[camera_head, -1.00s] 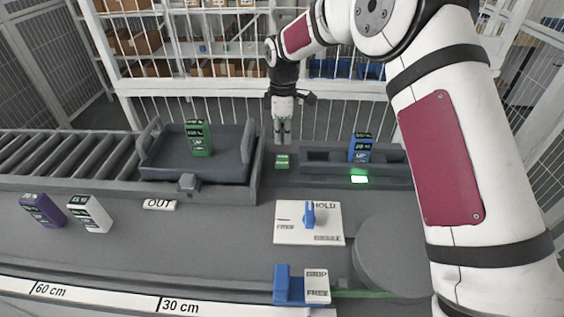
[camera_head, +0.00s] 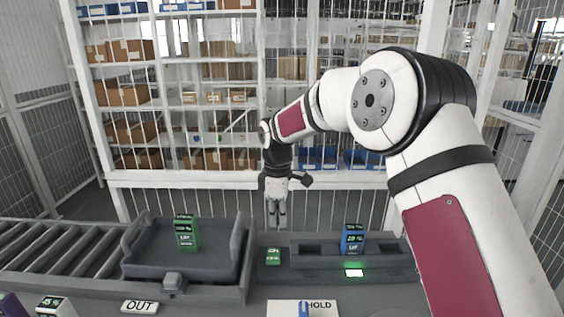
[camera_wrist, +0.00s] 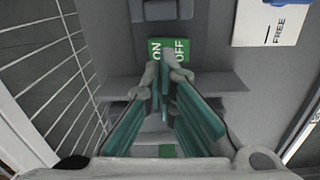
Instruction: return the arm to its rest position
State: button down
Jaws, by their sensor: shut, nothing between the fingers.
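My gripper (camera_head: 277,217) hangs fingers down at the back of the grey bench, in the middle of the head view. In the wrist view its teal-padded fingers (camera_wrist: 163,80) come together at the tips with nothing between them. My white arm with dark red panels reaches in from the right and bends down at the elbow. A green ON/OFF label (camera_wrist: 168,50) lies just beyond the fingertips in the wrist view, and the small green label (camera_head: 273,257) shows below my gripper in the head view.
A green block (camera_head: 186,233) stands in the grey tray (camera_head: 150,270) at left. A blue block (camera_head: 352,239) stands in the grey holder (camera_head: 300,275) at right, behind a lit green lamp (camera_head: 354,273). A white FREE/HOLD plate (camera_head: 280,309) is in front. Fencing and shelves stand behind.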

jog(key=s+d+r+m+t, duration=0.3)
jog(key=s+d+r+m, duration=0.6)
jog(key=s+d+r, duration=0.65)
jog(key=s+d+m, duration=0.2)
jog(key=s+m, duration=0.2)
jog(key=s, duration=0.7)
jog(key=s+d+m+t, duration=0.1)
jog(key=s+d+m, duration=0.2)
jog(key=s, duration=0.7)
jog(key=shift+s+d+f+m+t, duration=0.15)
jog(key=shift+s+m+t, duration=0.2)
jog(key=shift+m, duration=0.25)
